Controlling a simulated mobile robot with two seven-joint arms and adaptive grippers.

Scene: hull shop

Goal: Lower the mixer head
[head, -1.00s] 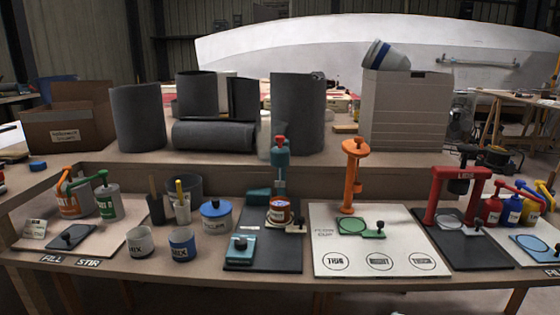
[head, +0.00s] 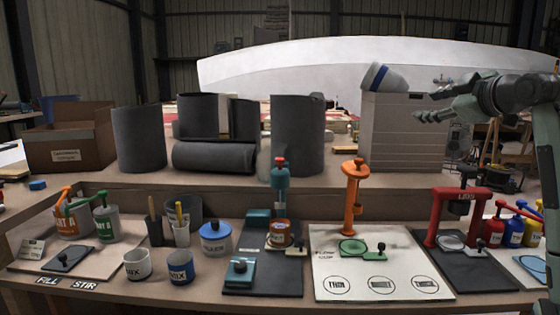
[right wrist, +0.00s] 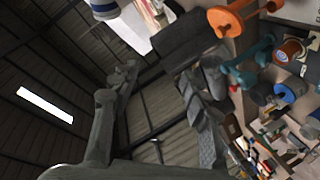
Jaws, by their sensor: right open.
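The mixer is a teal stand with a teal head (head: 280,176) topped by a red knob, at the middle of the bench. A brown can with a pale label (head: 281,233) stands below the head on the dark mat. The teal mixer also shows tilted in the right wrist view (right wrist: 251,62). My right gripper (head: 425,105) is open and empty, raised at the upper right in front of the white box, well above and right of the mixer. Its spread fingers show in the right wrist view (right wrist: 158,76). My left gripper is not in view.
An orange stand (head: 354,195) on a white board rises between the mixer and my right arm's side. A red press (head: 460,203) stands further right. A blue-lidded pot (head: 215,238) and two cups are left of the mixer. Dark rolls (head: 297,135) stand behind.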

